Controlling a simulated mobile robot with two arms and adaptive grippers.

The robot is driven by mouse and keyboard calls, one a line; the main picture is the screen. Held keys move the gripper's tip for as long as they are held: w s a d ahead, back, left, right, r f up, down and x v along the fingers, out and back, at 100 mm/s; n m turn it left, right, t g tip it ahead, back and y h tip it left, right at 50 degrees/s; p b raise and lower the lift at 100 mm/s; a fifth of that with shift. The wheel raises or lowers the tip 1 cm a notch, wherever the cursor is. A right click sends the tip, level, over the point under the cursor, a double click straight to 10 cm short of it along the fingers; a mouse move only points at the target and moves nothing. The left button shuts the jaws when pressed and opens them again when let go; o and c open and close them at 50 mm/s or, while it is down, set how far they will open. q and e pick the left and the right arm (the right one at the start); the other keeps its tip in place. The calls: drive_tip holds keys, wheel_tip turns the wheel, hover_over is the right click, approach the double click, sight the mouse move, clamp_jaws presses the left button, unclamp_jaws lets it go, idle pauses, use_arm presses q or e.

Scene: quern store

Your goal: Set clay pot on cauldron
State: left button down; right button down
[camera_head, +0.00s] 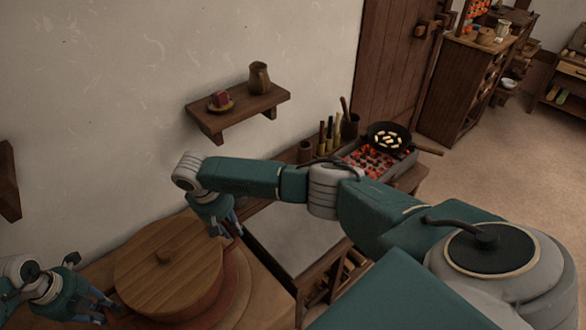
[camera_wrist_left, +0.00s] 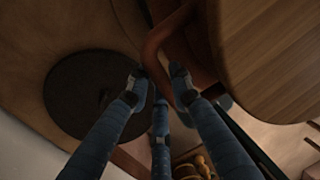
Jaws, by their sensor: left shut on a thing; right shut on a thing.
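The clay pot is a wide reddish-brown vessel (camera_head: 208,305) under a round wooden lid (camera_head: 168,262) at the lower left of the head view. Its looped handle (camera_wrist_left: 158,42) shows in the left wrist view, beside the lid's edge. My left gripper (camera_head: 108,304) is shut on the handle at the pot's left side; its fingers also show in the wrist view (camera_wrist_left: 160,82). My right gripper (camera_head: 229,232) is shut at the pot's right side; its grip point is largely hidden. I cannot identify the cauldron for sure. A dark round thing (camera_wrist_left: 92,95) lies beside the left fingers.
A wall shelf (camera_head: 240,108) holds a jug (camera_head: 259,78) and a small dish. A brazier with glowing coals (camera_head: 372,160) and a pan (camera_head: 387,138) stands beyond my right arm. A pale flat surface (camera_head: 292,238) lies right of the pot.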

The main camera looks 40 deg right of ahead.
use_arm(q)
drive_tip(key=shift+w+d+r, duration=0.15)
drive_tip(key=shift+w, duration=0.05)
use_arm(e)
drive_tip(key=shift+w+a+r, duration=0.15)
drive_tip(key=shift+w, duration=0.05)
